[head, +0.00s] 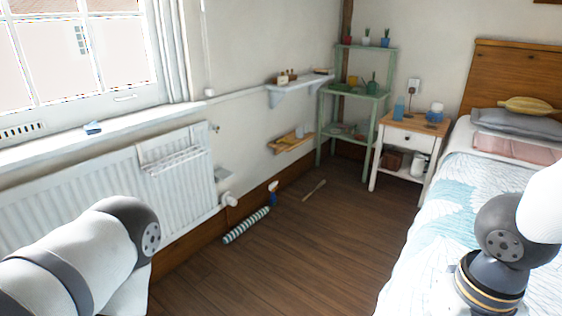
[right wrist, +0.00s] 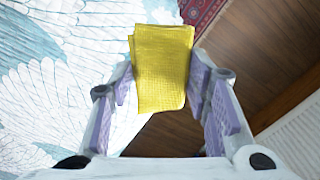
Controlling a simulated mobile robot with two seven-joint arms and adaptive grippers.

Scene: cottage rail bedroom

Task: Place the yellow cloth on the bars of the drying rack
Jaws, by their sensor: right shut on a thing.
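The yellow cloth (right wrist: 162,50) shows in the right wrist view as a folded, textured piece. My right gripper (right wrist: 161,80) is shut on it, with the lilac finger pads on either side. The cloth hangs free over the edge between bed and floor. A white drying rack (head: 172,160) with thin bars hangs on the front of the radiator at the left of the head view. Its bars look bare. In the head view, only arm links show, at the lower left and lower right; neither gripper is visible there.
The white radiator (head: 100,190) stands under the window sill (head: 60,142). A striped roll (head: 246,225), a spray bottle (head: 272,192) and a stick (head: 314,190) lie or stand on the floor. The bed (head: 425,240) fills the right. The middle floor (head: 310,240) is clear.

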